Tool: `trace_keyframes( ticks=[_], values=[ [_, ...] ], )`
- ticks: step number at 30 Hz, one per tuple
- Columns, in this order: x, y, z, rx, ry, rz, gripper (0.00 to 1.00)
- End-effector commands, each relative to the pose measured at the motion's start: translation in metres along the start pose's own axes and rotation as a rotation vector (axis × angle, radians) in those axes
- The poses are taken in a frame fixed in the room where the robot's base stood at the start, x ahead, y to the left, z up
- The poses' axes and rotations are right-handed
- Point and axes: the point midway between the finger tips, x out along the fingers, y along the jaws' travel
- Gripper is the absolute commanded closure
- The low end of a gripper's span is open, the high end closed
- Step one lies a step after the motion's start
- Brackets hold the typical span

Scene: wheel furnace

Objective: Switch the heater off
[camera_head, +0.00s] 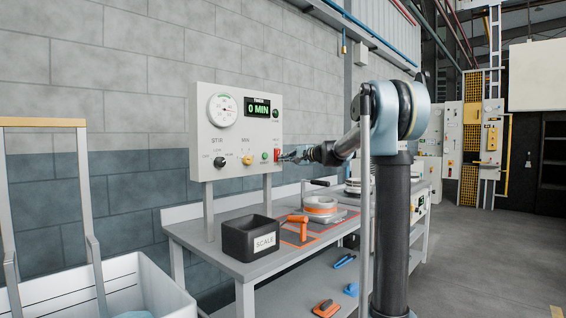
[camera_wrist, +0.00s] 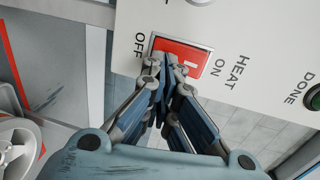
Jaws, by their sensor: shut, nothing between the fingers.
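The heater switch (camera_wrist: 186,54) is a red rocker on the white panel, with OFF by its left end and HEAT ON by its right end in the wrist view. In the head view the red switch (camera_head: 277,155) is at the panel's lower right corner. My gripper (camera_wrist: 163,72) is shut and empty, with its fingertips in front of the switch's lower left part, toward the OFF side. In the head view my gripper (camera_head: 284,157) points left at the switch. I cannot tell whether the fingertips touch it. The fingers hide part of the rocker.
The control panel (camera_head: 205,136) carries a dial, a display reading 0 MIN, knobs and a green DONE button (camera_wrist: 313,97). Below it, the workbench (camera_head: 192,233) holds a black SCALE bin (camera_head: 234,241), an orange-handled tool (camera_head: 303,228) and a wheel-like ring (camera_head: 321,203).

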Motion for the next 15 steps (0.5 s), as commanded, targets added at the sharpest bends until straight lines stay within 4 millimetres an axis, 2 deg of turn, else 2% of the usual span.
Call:
trace_keyframes(
  ticks=[8,15],
  values=[
    [-0.026,0.014,0.002,-0.001,-0.010,0.000,1.00],
    [-0.072,0.030,0.003,0.000,-0.009,0.000,1.00]
  ],
)
